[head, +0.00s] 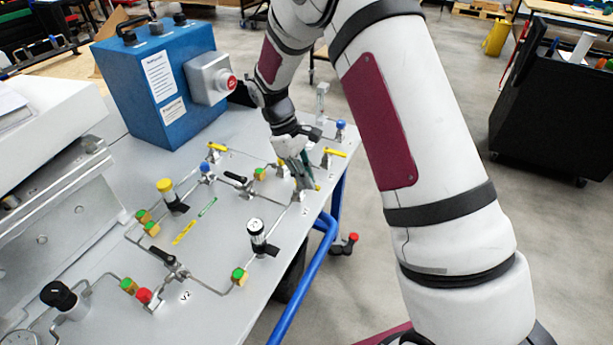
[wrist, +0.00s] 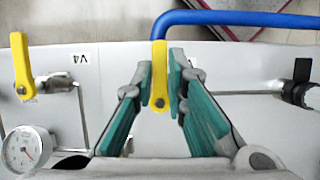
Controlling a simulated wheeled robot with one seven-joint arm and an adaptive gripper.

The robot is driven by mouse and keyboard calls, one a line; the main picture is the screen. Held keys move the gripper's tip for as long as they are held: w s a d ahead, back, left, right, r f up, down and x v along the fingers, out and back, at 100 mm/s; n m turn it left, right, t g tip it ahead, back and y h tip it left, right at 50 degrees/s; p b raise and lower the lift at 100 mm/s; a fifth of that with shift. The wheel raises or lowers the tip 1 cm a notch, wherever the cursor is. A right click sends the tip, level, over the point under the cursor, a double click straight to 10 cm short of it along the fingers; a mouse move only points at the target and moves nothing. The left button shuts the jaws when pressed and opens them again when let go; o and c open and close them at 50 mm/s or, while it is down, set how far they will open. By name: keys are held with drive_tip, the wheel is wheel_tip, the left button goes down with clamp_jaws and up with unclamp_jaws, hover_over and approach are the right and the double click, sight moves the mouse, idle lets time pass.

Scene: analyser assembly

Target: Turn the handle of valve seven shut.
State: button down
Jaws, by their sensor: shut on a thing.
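My gripper (wrist: 160,72) is shut on a yellow valve handle (wrist: 159,85). In the wrist view the teal-lined fingers stand on either side of the handle, which runs up and down the picture between them. In the head view my gripper (head: 300,178) is low over the right side of the grey panel, and its fingers hide most of this valve. A second yellow handle (wrist: 23,75) is to the left in the wrist view, apart from the fingers. A white label (wrist: 84,57) near it is upside down, and I cannot read it surely. The held valve's number is not readable.
The grey panel (head: 222,262) carries thin pipes, a black-handled valve (head: 172,262) by the V2 label, and a black-and-white knob (head: 257,238). A blue box (head: 158,85) stands behind. A gauge (wrist: 27,148) is left of my gripper. A blue tube (wrist: 240,18) runs along the panel edge.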

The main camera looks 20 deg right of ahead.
drive_tip(key=c, duration=1.6)
unclamp_jaws()
drive_tip(key=shift+r, duration=0.1)
drive_tip(key=v, duration=1.1)
drive_tip(key=shift+w+a+r, duration=0.15)
drive_tip(key=shift+a+r, duration=0.05)
drive_tip(key=shift+r, duration=0.1)
